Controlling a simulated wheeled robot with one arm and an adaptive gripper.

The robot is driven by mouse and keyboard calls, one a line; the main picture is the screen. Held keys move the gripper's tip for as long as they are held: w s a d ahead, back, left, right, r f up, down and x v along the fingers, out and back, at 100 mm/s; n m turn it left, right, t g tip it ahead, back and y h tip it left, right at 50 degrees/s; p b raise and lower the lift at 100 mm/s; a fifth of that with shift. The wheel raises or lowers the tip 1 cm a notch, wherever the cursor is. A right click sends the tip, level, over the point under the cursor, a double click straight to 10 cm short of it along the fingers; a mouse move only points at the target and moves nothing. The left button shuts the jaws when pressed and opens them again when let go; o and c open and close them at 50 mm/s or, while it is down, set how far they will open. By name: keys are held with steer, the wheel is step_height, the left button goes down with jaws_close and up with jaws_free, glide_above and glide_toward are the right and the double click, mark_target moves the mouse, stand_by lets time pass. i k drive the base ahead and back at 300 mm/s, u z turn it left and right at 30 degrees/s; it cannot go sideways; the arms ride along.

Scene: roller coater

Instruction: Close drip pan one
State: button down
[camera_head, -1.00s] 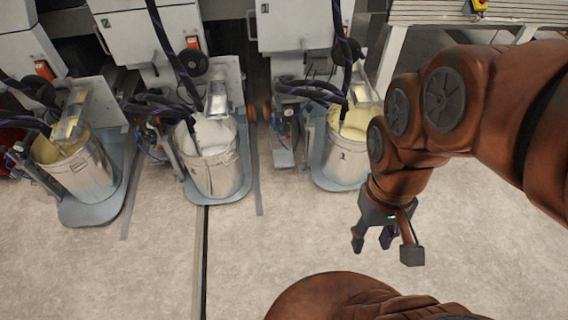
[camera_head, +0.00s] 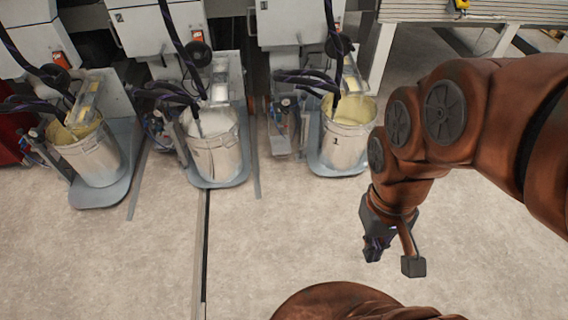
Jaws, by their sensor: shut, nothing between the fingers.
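A metal bucket marked "1" (camera_head: 344,145) with pale yellow contents stands on a grey-blue base plate (camera_head: 330,167), under the right-hand machine (camera_head: 292,24). A narrow metal tray or chute (camera_head: 352,80) sits above the bucket's rear rim, partly hidden by dark hoses. I cannot tell for sure which part is drip pan one. My gripper (camera_head: 377,248) points down over bare floor, in front and to the right of that bucket and apart from it. It is shut and empty.
Two more buckets, one with white contents (camera_head: 215,150) and one yellow (camera_head: 95,155), stand to the left on similar bases. Dark hoses (camera_head: 305,82) hang by the buckets. A slatted table (camera_head: 480,12) is at the back right. The front floor (camera_head: 130,260) is clear.

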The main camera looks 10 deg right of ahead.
mark_target(279, 146)
steer(key=z, duration=0.05)
steer(key=k, duration=0.55)
steer(key=u, duration=1.15)
steer(key=i, duration=1.1)
steer(key=u, duration=0.45)
steer(key=i, duration=1.1)
steer(key=z, duration=1.15)
steer(key=i, duration=0.85)
steer(key=z, duration=0.85)
